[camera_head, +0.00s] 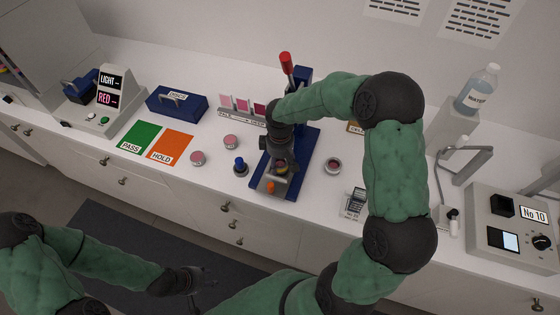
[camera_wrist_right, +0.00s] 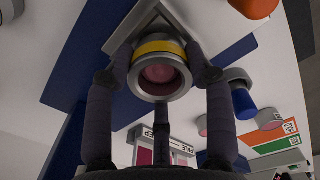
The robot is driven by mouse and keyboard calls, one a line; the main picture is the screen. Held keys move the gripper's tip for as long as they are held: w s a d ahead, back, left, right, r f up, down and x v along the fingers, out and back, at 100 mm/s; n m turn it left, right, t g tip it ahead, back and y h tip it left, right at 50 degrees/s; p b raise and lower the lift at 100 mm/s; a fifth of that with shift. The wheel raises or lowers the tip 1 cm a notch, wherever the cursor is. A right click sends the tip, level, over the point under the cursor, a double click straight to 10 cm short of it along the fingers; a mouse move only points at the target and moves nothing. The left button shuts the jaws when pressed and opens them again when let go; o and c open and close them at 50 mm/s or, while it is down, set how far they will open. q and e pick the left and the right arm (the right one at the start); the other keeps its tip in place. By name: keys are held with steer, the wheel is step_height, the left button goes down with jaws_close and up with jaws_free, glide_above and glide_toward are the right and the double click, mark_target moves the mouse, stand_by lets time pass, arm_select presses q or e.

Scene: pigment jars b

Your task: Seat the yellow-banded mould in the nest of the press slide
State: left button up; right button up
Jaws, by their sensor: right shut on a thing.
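The yellow-banded mould (camera_wrist_right: 158,47) is a grey metal cup with a yellow band and pink inside. My right gripper (camera_wrist_right: 157,75) is shut on it, a finger on each side; it also shows in the head view (camera_head: 282,162), pointing down over the blue press (camera_head: 303,165). The grey press slide (camera_wrist_right: 130,28) shows behind the mould, and its orange knob (camera_head: 270,187) is at the front. The nest is hidden by the mould and gripper, so I cannot tell whether the mould touches it. My left gripper (camera_head: 193,281) is open and empty, low in front of the counter.
Green (camera_head: 138,136) and orange (camera_head: 170,144) mats lie further left. The red-tipped lever (camera_head: 286,62) rises behind.

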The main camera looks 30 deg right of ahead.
mark_target(280, 165)
steer(key=shift+f, duration=0.35)
steer(key=o, duration=1.4)
steer(key=shift+r, duration=3.75)
steer(key=shift+f, duration=0.1)
